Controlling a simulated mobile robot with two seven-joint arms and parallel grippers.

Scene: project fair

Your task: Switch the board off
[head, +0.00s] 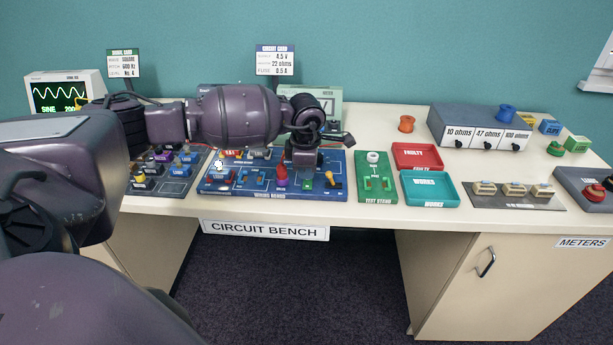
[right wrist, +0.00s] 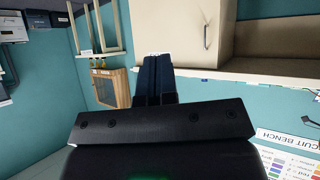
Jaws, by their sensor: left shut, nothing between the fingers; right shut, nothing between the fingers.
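The blue wiring board (head: 230,191) lies on the bench in the head view, with small blue parts, a red knob (head: 281,176), a small green square part (head: 306,184) and a yellow lever (head: 331,178) at its right end. My left arm reaches across it from the left. My left gripper (head: 303,163) points down over the right part of the board, shut and empty, left of the yellow lever. Whether it touches the board I cannot tell. The gripper and arm hide the board's back right part. My right gripper (right wrist: 153,80) is shut and empty, away from the board.
Right of the board stand a green test stand (head: 376,186), a red tray (head: 418,146) and a teal tray (head: 430,202). A dark parts board (head: 150,188) lies to the left. A meter (head: 325,98) stands behind my left arm.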

